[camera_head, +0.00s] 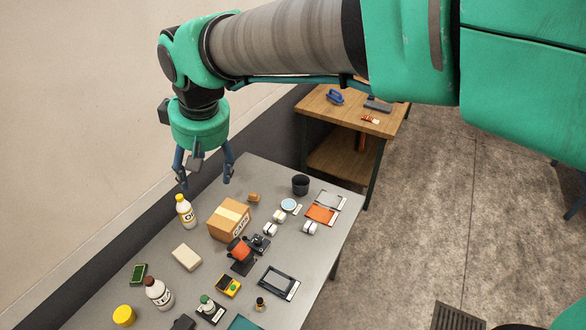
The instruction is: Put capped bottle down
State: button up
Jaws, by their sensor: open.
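A white bottle with a yellow cap and yellow label (186,212) stands upright on the grey table (215,270), near its wall-side edge. My gripper (205,182) hangs over the table with its fingers spread and nothing between them. Its left fingertip shows just above the bottle's cap; I cannot tell whether they touch. A second bottle, white with a dark brown cap (158,293), stands upright nearer the front of the table. I cannot tell which of the two the task means.
A cardboard box (229,220) stands right of the yellow-capped bottle, with a cream block (187,257) in front. A black cup (300,184) is at the back. Several small tools and trays crowd the right and front. A wooden table (345,113) stands beyond.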

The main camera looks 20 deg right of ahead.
jog(key=s+d+f+m+t, duration=0.1)
jog(key=s+d+m, duration=0.2)
jog(key=s+d, duration=0.7)
jog(key=s+d+f+m+t+h, duration=0.1)
jog(key=s+d+f+m, duration=0.1)
jog(key=s+d, duration=0.7)
jog(key=d+m, duration=0.1)
jog(key=d, duration=0.5)
jog(key=shift+s+m+h, duration=0.3)
jog(key=shift+s, duration=0.05)
jog(key=shift+f, duration=0.1)
notch_tip(320, 180, down, 14)
jog(key=b, duration=1.4)
jog(key=shift+f+b, duration=0.2)
jog(key=shift+b, duration=0.15)
